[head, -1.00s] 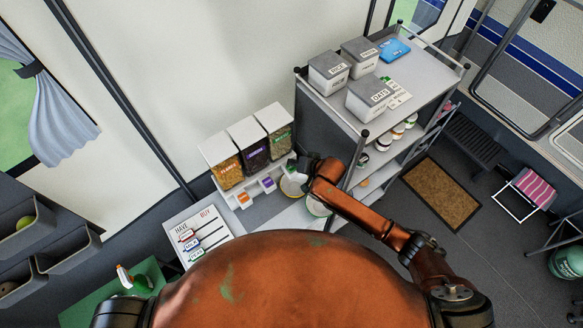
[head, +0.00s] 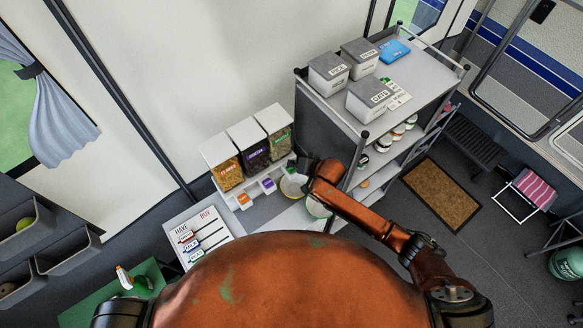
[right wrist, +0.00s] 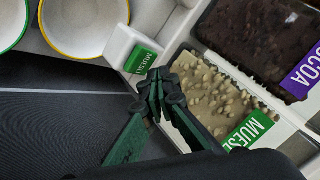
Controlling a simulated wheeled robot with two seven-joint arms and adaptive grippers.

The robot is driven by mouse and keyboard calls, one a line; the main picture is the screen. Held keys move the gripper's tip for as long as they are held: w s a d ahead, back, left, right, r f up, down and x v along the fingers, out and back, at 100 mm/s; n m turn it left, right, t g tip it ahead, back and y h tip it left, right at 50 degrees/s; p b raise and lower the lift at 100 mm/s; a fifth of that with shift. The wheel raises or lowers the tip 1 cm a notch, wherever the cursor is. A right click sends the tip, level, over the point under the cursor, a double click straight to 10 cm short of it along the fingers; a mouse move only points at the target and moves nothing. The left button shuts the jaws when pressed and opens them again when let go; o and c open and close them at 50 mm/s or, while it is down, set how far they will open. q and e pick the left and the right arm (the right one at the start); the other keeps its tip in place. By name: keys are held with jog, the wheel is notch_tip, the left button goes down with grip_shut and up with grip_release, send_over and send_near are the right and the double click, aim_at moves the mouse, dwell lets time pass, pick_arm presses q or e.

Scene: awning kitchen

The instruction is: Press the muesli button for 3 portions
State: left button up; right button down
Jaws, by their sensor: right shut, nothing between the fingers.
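The muesli dispenser (head: 275,130) is the rightmost of the three bins, with nuts and a green label; its window shows in the right wrist view (right wrist: 215,88). The muesli button (right wrist: 122,48) is a white block with a green "MUESLI" label, at upper centre of the right wrist view. In the head view my right gripper hides it. My right gripper (right wrist: 160,82) is shut and empty, its fingertips close beside the button's green face. I cannot tell if they touch it. In the head view the gripper (head: 299,166) is at the dispenser's front right. My left gripper is not in view.
The flakes button (head: 244,200) and cocoa button (head: 268,185) are left of my gripper. A yellow-rimmed bowl (right wrist: 85,25) and a green-rimmed bowl (right wrist: 10,22) lie near the button. A grey shelf unit (head: 325,118) stands close to the right of my arm.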

aim_at(293, 169)
jog(key=shift+f, duration=0.2)
jog(key=shift+f, duration=0.2)
jog(key=shift+f, duration=0.6)
dwell(1.1)
jog(key=shift+r+p, duration=0.95)
jog(key=shift+p, duration=0.15)
jog(key=shift+r, duration=0.1)
notch_tip(293, 169, up, 5)
jog(key=p, duration=0.5)
